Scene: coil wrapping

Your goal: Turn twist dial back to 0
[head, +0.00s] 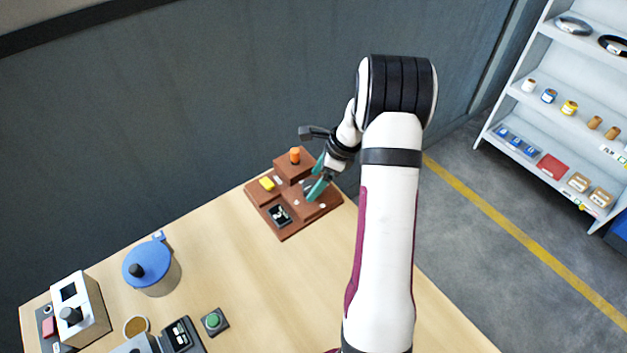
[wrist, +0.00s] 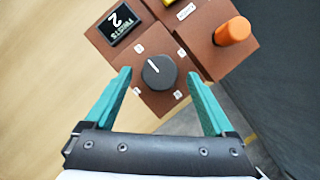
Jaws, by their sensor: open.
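The twist dial (wrist: 159,73) is a round dark knob on a brown panel (wrist: 155,103) in the wrist view. Its white pointer line points up and left toward a small white label; the labels around it are too small to read. A black display (wrist: 118,25) beside it shows "TWISTS" and a 2, seen upside down. My gripper (wrist: 159,75) is open, with one teal finger on each side of the dial and visible gaps to it. In the head view my gripper (head: 317,180) is over the right part of the brown unit (head: 284,230), largely hiding the dial.
An orange knob (wrist: 232,31) stands on a raised brown block near the dial; a yellow part (head: 267,184) sits on the same unit. A blue-lidded pot (head: 150,264), a green button (head: 213,321) and other devices stand toward the table's front left. A grey wall is behind.

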